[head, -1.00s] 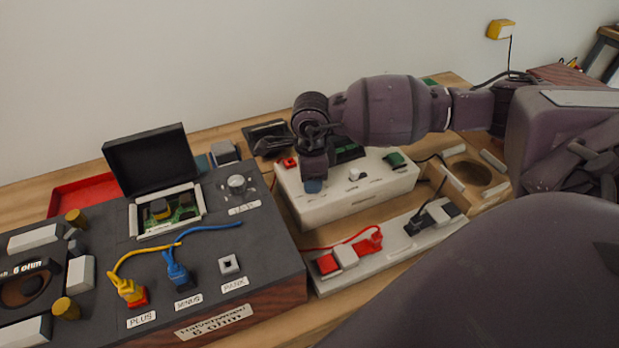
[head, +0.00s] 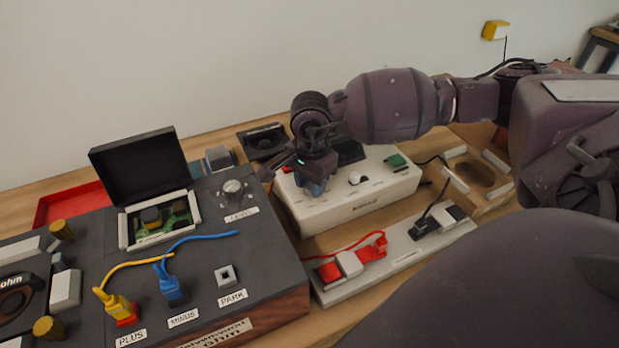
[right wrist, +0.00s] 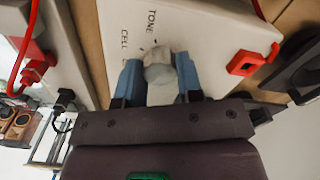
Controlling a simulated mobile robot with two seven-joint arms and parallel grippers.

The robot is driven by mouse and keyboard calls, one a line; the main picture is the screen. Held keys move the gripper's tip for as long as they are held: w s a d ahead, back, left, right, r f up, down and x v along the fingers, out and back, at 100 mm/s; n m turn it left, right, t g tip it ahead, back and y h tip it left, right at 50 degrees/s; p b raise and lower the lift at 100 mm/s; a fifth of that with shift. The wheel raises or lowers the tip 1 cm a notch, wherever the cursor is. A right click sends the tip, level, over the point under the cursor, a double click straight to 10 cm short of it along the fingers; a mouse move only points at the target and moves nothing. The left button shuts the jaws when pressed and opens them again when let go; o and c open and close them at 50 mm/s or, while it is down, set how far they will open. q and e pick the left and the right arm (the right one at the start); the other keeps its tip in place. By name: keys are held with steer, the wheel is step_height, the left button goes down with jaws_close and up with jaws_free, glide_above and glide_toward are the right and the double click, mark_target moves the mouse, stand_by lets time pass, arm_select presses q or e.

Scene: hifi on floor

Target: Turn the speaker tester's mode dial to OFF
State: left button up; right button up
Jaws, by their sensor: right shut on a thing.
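The speaker tester (head: 345,200) is a long white box on the bench in the head view. Its pale grey mode dial (right wrist: 160,70) shows in the right wrist view beside the printed words TONE and CELL. The word OFF is not readable, and I cannot tell where the dial points. My right gripper (head: 315,186) comes down over the box's left part; its blue fingers (right wrist: 158,76) are shut on the dial, one on each side. In the head view the gripper hides the dial. My left gripper is not in view.
A dark speaker unit (head: 257,270) with an open lid (head: 138,180), a grey knob and yellow and blue plugs stands left. A white strip (head: 395,262) with red and black plugs lies in front of the tester. A wooden tray (head: 478,172) sits right.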

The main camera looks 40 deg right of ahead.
stand_by(0.5)
steer(key=o, duration=0.9)
steer(key=shift+r, duration=0.15)
step_height(320, 180, up, 9)
steer(key=shift+f+p, duration=0.1)
steer(key=shift+p, duration=0.55)
steer(key=shift+r, duration=0.9)
